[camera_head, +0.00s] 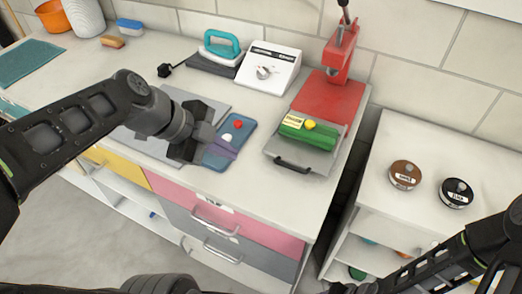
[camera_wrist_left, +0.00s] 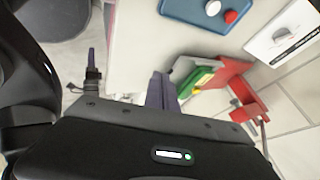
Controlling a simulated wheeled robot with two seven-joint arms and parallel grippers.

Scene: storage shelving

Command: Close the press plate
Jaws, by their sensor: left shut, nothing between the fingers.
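The red press (camera_head: 341,55) stands at the back right of the counter, with a lever on top and a red base. Its grey plate (camera_head: 312,163) with a black handle (camera_head: 292,165) lies in front, pulled out from under the press head. A green block (camera_head: 308,134) with yellow pieces rests on it. The press also shows in the left wrist view (camera_wrist_left: 246,98), with the green block (camera_wrist_left: 196,82). My left gripper (camera_head: 208,146) is shut and empty, left of the plate and apart from it. My right gripper (camera_head: 345,287) is at the bottom edge, mostly cut off.
A blue tray (camera_head: 217,158) with red and white round pieces lies beside my left gripper. A white dial box (camera_head: 268,68) and a teal-handled iron (camera_head: 220,48) stand behind. Two round tins (camera_head: 405,175) sit on the right shelf, across a gap.

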